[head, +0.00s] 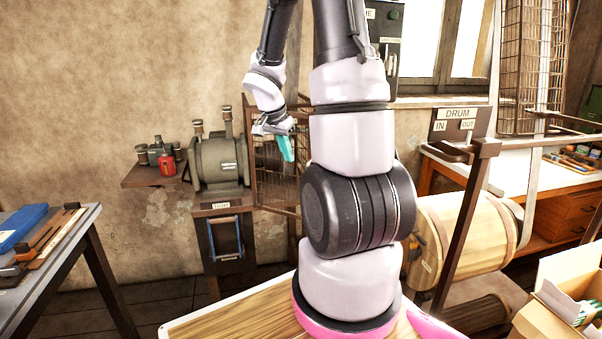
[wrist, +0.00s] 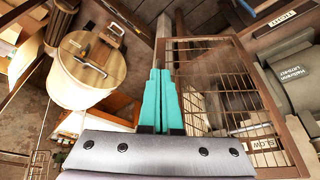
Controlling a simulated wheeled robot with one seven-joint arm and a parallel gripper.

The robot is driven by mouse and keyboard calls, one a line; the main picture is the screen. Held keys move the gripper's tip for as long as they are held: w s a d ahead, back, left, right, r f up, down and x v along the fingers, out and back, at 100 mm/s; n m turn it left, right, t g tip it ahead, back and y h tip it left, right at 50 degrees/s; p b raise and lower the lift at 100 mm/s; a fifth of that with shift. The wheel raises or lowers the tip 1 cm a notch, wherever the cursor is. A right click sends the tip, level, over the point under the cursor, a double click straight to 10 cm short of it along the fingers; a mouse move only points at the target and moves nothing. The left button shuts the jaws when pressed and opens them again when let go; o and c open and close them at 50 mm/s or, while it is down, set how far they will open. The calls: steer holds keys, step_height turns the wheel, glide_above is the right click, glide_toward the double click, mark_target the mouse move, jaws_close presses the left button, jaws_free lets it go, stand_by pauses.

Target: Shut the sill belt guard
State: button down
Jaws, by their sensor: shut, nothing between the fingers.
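A tall brown wire-mesh guard (head: 524,65) stands by the window sill at the upper right of the head view. I cannot tell how far open it stands. A second mesh guard (head: 275,150) stands beside the grey motor on the wall, and the wrist view shows its framed mesh panel (wrist: 225,90). My gripper (head: 288,150) has teal fingers, closed together and empty. It is in front of this second guard, and in the wrist view the fingertips (wrist: 160,72) lie just left of the panel. I cannot tell whether they touch it.
The grey motor (head: 218,160) stands left of my gripper, with a shelf holding a red can (head: 167,165). A wooden drum (head: 465,235) and dark posts are at right. A workbench (head: 55,250) is at left. An open carton (head: 560,310) is at lower right.

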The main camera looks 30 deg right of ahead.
steer(key=w+d+f, duration=0.3)
steer(key=d+f, duration=0.4)
steer(key=f, duration=0.2)
steer(key=shift+f, duration=0.15)
steer(key=shift+d, duration=0.15)
steer(key=w+d+n+t, duration=0.1)
steer(key=w+d+n, duration=0.2)
steer(key=w+d, duration=0.5)
steer(key=shift+d+y, duration=0.4)
steer(key=shift+d, duration=1.45)
